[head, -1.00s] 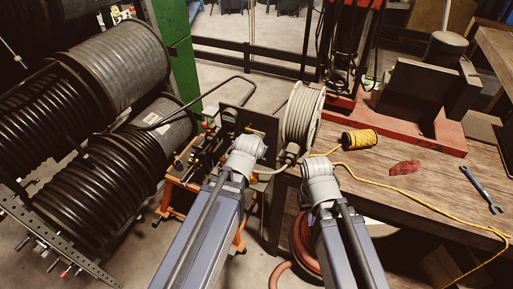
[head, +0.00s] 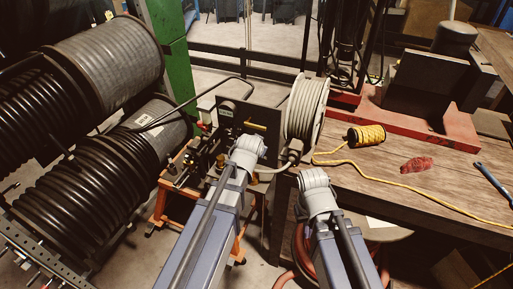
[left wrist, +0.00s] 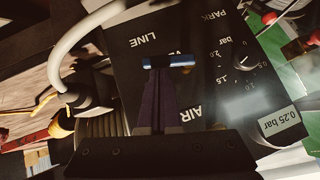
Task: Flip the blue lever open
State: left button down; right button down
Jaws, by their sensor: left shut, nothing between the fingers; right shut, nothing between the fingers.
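The blue lever (left wrist: 169,61) lies across the middle of the black control panel (left wrist: 125,55) in the left wrist view, near the LINE and AIR lettering. My left gripper (left wrist: 163,73) is shut and empty, its dark fingers close together with their tips right at the lever. I cannot tell whether they touch it. In the head view, my left arm reaches to the front of the machine's panel (head: 262,118) and its wrist hides the lever. My right gripper (head: 314,181) is shut and empty, in front of the workbench's left end; its fingers are hard to make out.
A pressure dial (left wrist: 245,65) sits beside the lever. A pale hose reel (head: 305,105) stands right of the panel. The wooden workbench (head: 385,160) holds a yellow rope spool (head: 367,135) and a red rag (head: 416,165). Big black hose drums (head: 75,205) fill the left.

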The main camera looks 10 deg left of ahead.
pick_arm(q)
jog(key=shift+f, duration=0.1)
dwell(0.3)
jog(key=shift+d+f+y+b, duration=0.1)
jog(key=shift+y+b, duration=0.25)
jog(key=shift+y, duration=0.05)
jog(key=shift+f, duration=0.1)
jog(key=f+m+t+y+b, duration=0.1)
jog(key=f+m+y+b, duration=0.1)
jog(key=b, duration=0.4)
jog(key=f+m+t+y+b, duration=0.2)
jog(key=y+b, duration=0.1)
jog(key=b, duration=0.3)
jog(key=f+m+t+y+b, duration=0.1)
jog(key=f+m+y+b, duration=0.1)
jog(key=b, duration=0.4)
jog(key=shift+a+y, duration=0.3)
jog(key=shift+y, duration=0.1)
jog(key=shift+r, duration=0.45)
jog(key=shift+p, duration=0.3)
